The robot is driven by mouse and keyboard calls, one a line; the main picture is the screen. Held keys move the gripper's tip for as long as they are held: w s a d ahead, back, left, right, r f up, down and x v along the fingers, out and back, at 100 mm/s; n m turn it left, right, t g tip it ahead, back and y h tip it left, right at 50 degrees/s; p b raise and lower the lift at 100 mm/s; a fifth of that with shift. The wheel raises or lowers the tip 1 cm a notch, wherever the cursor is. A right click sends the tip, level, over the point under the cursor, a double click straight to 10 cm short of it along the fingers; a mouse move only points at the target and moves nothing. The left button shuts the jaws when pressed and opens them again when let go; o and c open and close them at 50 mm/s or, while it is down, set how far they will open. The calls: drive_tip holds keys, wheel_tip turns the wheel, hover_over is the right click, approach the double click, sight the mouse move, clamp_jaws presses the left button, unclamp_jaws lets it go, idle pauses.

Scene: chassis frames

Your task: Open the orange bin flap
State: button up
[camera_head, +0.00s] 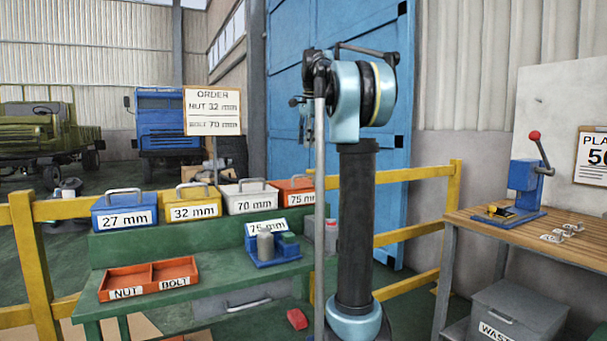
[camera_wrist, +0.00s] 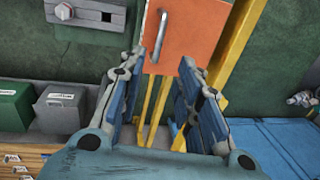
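In the wrist view an orange panel (camera_wrist: 194,22) with an upright grey metal handle (camera_wrist: 159,35) lies at the top, ahead of my gripper (camera_wrist: 164,62). The panel looks closed. My gripper is open, with its two blue fingers spread apart below the handle and nothing between them but the view beyond. I cannot tell how far the fingertips are from the handle. In the head view an orange bin (camera_head: 293,186) marked 75 mm stands at the right end of the bin row, partly hidden by my arm. I cannot tell whether it bears the orange panel.
Blue (camera_head: 124,212), yellow (camera_head: 194,204) and white (camera_head: 250,197) bins share the green bench. A red tray (camera_head: 150,279) is in front. A yellow railing (camera_head: 420,172) runs behind. A workbench (camera_head: 560,238) with a press (camera_head: 524,182) stands right, above a grey waste box (camera_head: 520,308).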

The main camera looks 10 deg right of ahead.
drive_tip(key=f, duration=0.4)
drive_tip(key=w+f, duration=0.1)
drive_tip(key=f, duration=0.3)
drive_tip(key=w+f, duration=0.1)
drive_tip(key=f, duration=0.3)
drive_tip(key=shift+w+a+f, duration=0.15)
drive_tip(key=shift+a+f, duration=0.05)
drive_tip(key=shift+a, duration=0.15)
clamp_jaws()
